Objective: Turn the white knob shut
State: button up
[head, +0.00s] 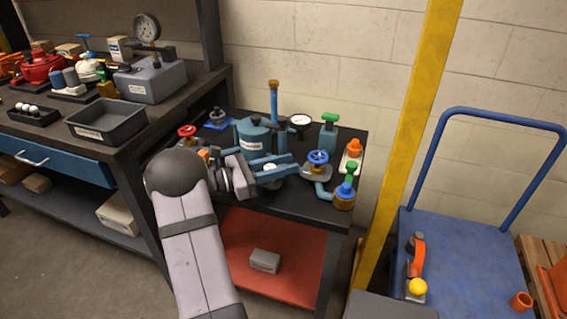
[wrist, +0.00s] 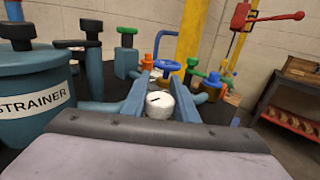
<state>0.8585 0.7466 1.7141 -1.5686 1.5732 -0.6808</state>
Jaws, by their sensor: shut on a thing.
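The white knob (wrist: 160,105) is a round cap with a short dark mark on its top. It sits between the two blue fingers of my gripper (wrist: 160,76) in the wrist view, with a finger on each side. My gripper is shut on it. In the head view my gripper (head: 287,164) reaches in from the left over the dark table. The white knob (head: 268,170) is mostly hidden between the fingers there. Which way its valve is set cannot be told.
A teal strainer pot (wrist: 40,95) stands close on the left in the wrist view. A blue handwheel (head: 318,157), a green-topped valve (head: 329,135) and an orange knob (head: 354,146) crowd the right side. A yellow post (head: 418,120) rises beyond the table's right edge.

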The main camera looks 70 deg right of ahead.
jog(key=shift+s+a+m+g+y+p, duration=0.15)
jog(key=shift+m+g+y+p, duration=0.1)
jog(key=shift+m+g+y, duration=0.5)
jog(key=shift+s+a+m+g+y+p, duration=0.1)
jog(key=shift+a+m+g+y+p, duration=0.15)
jog(key=shift+m+y, duration=0.45)
jog(key=shift+s+a+m+g+y+p, duration=0.1)
jog(key=shift+m+g+y+p, duration=0.3)
jog(key=shift+y, duration=0.65)
jog(key=o, duration=1.1)
jog(key=shift+c, duration=0.2)
jog(key=shift+r, duration=0.1)
notch_tip(320, 180, up, 10)
jog(key=shift+c, duration=0.2)
